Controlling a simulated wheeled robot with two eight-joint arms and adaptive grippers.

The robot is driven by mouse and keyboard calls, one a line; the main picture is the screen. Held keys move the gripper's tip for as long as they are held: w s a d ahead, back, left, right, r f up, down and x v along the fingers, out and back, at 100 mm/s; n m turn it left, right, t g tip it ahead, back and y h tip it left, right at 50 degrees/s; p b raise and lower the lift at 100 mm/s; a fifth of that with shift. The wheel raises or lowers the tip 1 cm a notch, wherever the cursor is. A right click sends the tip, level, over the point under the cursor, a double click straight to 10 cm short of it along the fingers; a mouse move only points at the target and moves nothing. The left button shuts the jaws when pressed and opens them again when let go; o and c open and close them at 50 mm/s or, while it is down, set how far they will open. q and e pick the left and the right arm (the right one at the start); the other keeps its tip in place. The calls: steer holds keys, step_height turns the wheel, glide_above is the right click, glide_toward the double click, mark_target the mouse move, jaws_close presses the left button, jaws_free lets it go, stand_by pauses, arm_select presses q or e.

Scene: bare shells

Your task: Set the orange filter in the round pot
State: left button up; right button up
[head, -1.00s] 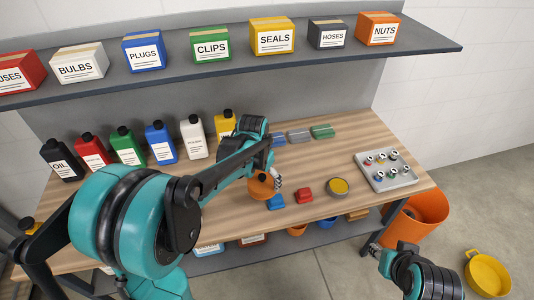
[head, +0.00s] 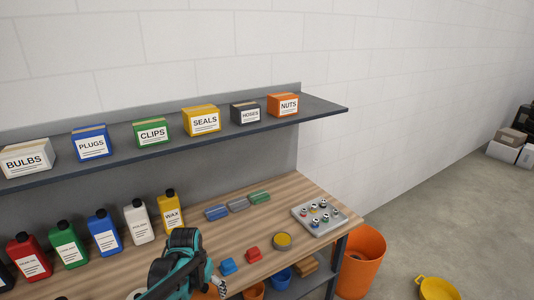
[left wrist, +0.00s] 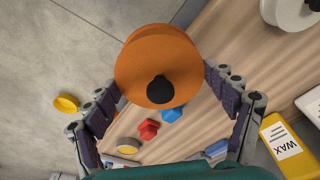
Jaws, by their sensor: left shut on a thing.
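The orange filter (left wrist: 150,50), a round disc with a black knob, is between the fingers of my left gripper (left wrist: 168,100) in the left wrist view. The gripper is shut on it. In the head view my left gripper (head: 214,286) is at the bottom edge, with part of the orange filter (head: 206,292) beside it. The filter's height above the bench cannot be told. My right gripper is out of view.
Bottles, including WAX (head: 171,213), line the back. The boxed shelf (head: 220,130) overhangs the bench.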

arm_select(q)
steer(key=shift+d+f, duration=0.1)
steer(key=shift+f, duration=0.65)
steer(key=shift+n, duration=0.9)
steer(key=s+f, duration=0.4)
steer(key=shift+s+d+f, duration=0.15)
steer(key=shift+s+d, duration=0.15)
step_height(320, 180, down, 9)
steer(key=b, duration=0.8)
steer(key=shift+s+r, duration=0.15)
steer(key=shift+r, duration=0.05)
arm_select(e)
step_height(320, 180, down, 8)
arm_select(q)
steer(key=shift+r, duration=0.1)
